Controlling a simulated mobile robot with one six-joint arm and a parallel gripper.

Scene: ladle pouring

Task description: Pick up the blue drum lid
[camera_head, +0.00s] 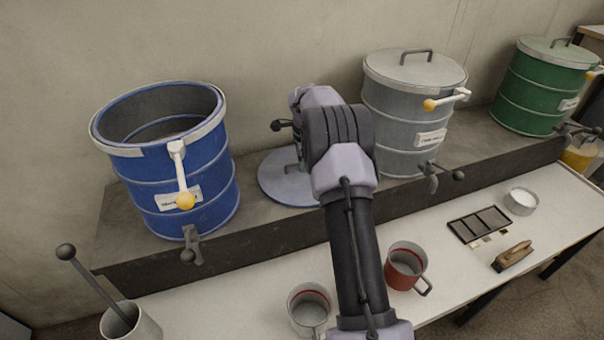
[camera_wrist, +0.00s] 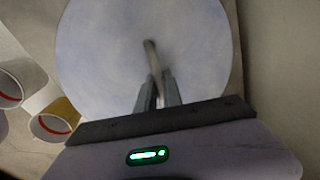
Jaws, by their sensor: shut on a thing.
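The blue drum (camera_head: 196,172) stands open at the left of the shelf in the head view, its inside showing. Its pale blue round lid (camera_head: 280,183) is between the blue and grey drums, partly hidden by my arm. In the wrist view the lid (camera_wrist: 110,45) fills the middle as a large disc. My gripper (camera_wrist: 157,82) is shut on the lid's bar handle (camera_wrist: 151,56), its two fingers close together around it. I cannot tell whether the lid rests on the shelf or is just above it.
A lidded grey drum (camera_head: 410,115) and a lidded green drum (camera_head: 540,90) stand to the right. The bench below holds a red mug (camera_head: 404,270), a grey mug (camera_head: 309,306), a ladle pot (camera_head: 132,322), a dark tray (camera_head: 478,224) and a brush (camera_head: 513,256).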

